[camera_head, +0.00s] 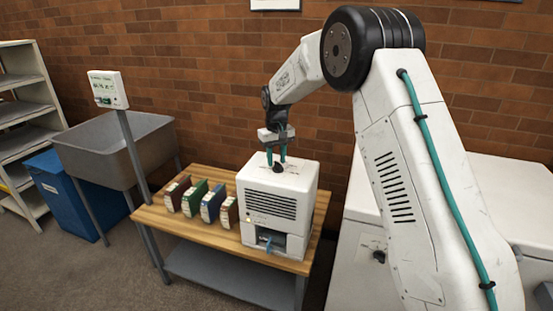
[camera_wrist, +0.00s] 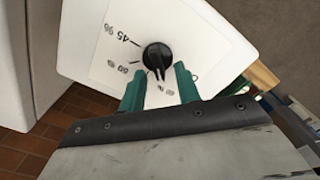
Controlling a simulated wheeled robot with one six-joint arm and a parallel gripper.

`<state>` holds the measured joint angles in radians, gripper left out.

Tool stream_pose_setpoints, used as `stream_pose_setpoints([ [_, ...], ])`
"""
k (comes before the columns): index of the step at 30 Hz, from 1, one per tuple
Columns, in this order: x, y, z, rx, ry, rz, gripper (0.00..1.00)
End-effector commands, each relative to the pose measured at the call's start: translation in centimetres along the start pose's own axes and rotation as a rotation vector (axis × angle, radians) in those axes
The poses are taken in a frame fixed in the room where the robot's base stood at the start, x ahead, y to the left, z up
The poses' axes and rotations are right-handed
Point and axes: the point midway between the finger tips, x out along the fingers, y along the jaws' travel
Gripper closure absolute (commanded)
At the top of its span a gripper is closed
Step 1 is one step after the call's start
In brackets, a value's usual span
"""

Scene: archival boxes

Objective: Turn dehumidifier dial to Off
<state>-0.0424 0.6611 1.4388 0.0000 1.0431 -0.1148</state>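The dehumidifier (camera_head: 272,207) is a white box with a dark front grille, standing on the wooden table. Its black dial (camera_wrist: 157,55) is on the top face, on a white panel with printed marks. In the wrist view, "45%" reads at the dial's upper left; other marks are partly hidden or too small to read surely. My gripper (camera_head: 277,158) points down at the dial, and its green fingers also show in the wrist view (camera_wrist: 160,80). The fingers are apart, one on each side of the dial's lower pointer part. I cannot tell whether they touch it.
Several coloured binders or boxes (camera_head: 200,200) stand on the table (camera_head: 180,230) left of the dehumidifier. A grey sink (camera_head: 112,150), a post with a small white sign (camera_head: 107,90), a blue bin (camera_head: 65,195) and shelves (camera_head: 25,120) are farther left. White cabinets (camera_head: 350,270) stand right.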

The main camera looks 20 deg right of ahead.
Motion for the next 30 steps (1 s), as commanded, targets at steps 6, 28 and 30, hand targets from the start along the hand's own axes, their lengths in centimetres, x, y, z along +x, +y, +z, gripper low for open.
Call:
stream_pose_setpoints([
  [6,0.46,0.01,-0.03,0.000,0.002,0.000,0.67],
  [28,0.41,-0.12,0.00,-0.077,0.001,0.000,1.00],
  [30,0.40,-0.17,0.00,-0.118,0.001,0.000,1.00],
])
